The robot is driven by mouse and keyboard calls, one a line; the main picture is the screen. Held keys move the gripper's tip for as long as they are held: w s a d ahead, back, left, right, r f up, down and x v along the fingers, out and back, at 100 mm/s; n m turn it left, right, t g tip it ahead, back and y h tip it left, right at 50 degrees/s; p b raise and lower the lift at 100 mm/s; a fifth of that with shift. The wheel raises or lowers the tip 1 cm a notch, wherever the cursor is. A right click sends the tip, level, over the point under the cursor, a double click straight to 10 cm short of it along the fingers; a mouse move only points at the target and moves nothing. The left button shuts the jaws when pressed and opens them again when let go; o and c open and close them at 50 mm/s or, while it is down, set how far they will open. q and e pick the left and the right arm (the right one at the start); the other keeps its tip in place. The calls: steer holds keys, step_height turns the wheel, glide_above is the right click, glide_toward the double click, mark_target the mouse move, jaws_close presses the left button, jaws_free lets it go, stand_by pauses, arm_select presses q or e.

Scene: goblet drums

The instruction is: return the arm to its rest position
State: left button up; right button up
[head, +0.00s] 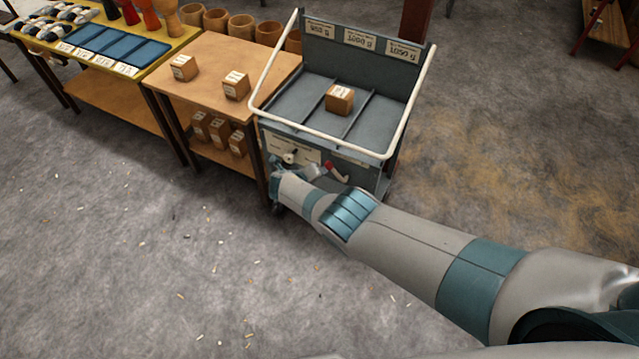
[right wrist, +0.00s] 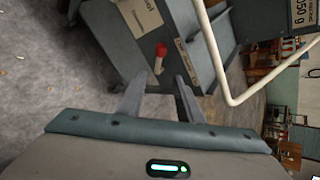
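My right arm (head: 400,240) reaches from the lower right to the front of the grey cart (head: 375,157). In the right wrist view, my right gripper (right wrist: 158,92) has its two fingers apart with nothing between them. Beyond the fingers, a red-tipped handle (right wrist: 161,50) stands on the cart's side; it appears apart from the fingers, though the exact distance is hard to tell. In the head view the fingertips are hard to make out against the cart. My left gripper is not in view.
The cart has a pale tubular rail (head: 417,85) and a divided top holding one wooden block (head: 339,99). A wooden table (head: 215,62) with blocks adjoins it on the left. Open floor (head: 150,260) lies in front and at the right.

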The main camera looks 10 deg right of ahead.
steer(key=s+d+f+m+g+y+b, duration=0.3)
steer(key=s+f+m, duration=0.6)
steer(key=s+f, duration=0.85)
steer(key=s+d+f+m+g+y+b, duration=0.15)
steer(key=s+f+m+b, duration=0.6)
steer(key=s+f, duration=1)
arm_select(q)
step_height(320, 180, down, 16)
steer(key=b, duration=0.5)
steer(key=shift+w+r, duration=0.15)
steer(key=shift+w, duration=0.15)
arm_select(e)
steer(key=s+d+f+m, duration=0.3)
steer(key=s+m, duration=0.3)
steer(key=s, duration=0.5)
steer(key=s+d+f+m+g+y, duration=0.1)
steer(key=s+d+f+m, duration=0.2)
steer(key=s+f+m, duration=0.3)
steer(key=s+d+f+m+g, duration=0.1)
steer(key=s+d+f+m, duration=0.2)
steer(key=s+m, duration=0.5)
steer(key=s+f, duration=0.1)
steer(key=s, duration=0.7)
steer(key=shift+d+f, duration=0.2)
steer(key=shift+d, duration=0.2)
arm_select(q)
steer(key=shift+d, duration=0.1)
arm_select(e)
steer(key=shift+m, duration=0.25)
